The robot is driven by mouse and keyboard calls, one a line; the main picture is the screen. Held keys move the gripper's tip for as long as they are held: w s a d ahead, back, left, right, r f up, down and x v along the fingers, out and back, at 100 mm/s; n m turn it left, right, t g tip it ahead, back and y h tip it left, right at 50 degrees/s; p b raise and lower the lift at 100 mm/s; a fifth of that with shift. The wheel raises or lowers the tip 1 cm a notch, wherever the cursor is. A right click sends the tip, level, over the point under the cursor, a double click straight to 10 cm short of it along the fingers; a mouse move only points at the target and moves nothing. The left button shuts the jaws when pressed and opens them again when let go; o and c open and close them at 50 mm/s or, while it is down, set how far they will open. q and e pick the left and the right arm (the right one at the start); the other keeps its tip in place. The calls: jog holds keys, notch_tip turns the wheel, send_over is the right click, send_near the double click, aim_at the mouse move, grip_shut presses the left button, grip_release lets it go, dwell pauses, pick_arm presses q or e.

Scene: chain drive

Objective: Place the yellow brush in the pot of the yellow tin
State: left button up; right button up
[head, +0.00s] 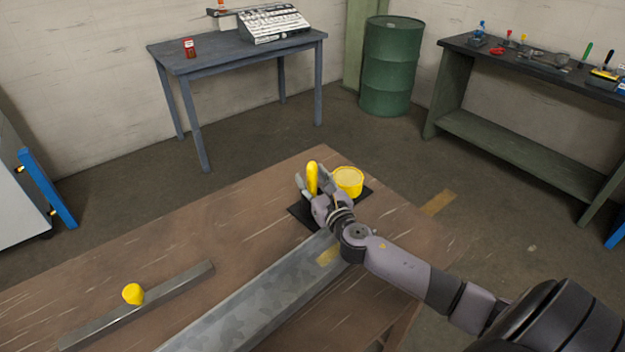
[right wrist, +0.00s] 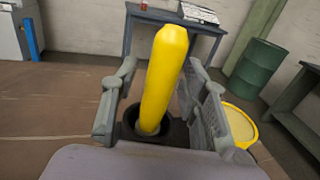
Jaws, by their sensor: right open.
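The yellow brush (head: 312,178) stands upright, handle up, near the far corner of the workbench. In the right wrist view its yellow handle (right wrist: 164,80) rises from a dark round pot (right wrist: 130,122), with the brush's lower end hidden inside or behind the rim. The yellow tin (head: 348,180) stands close to the right of it; its pale top also shows in the right wrist view (right wrist: 240,124). My right gripper (head: 309,188) is open, with one finger on each side of the handle and visible gaps. My left gripper is not in view.
A black mat (head: 299,214) lies under the pot and tin on the wooden bench (head: 190,240). A long grey metal channel (head: 255,300) and a thinner bar (head: 165,300) lie in front. A yellow knob-like thing (head: 132,293) is at the bar.

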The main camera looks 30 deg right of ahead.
jog(key=shift+r, duration=0.15)
jog(key=shift+s, duration=0.3)
jog(key=s+a+b, duration=0.2)
jog(key=s, duration=0.9)
jog(key=shift+s, duration=0.15)
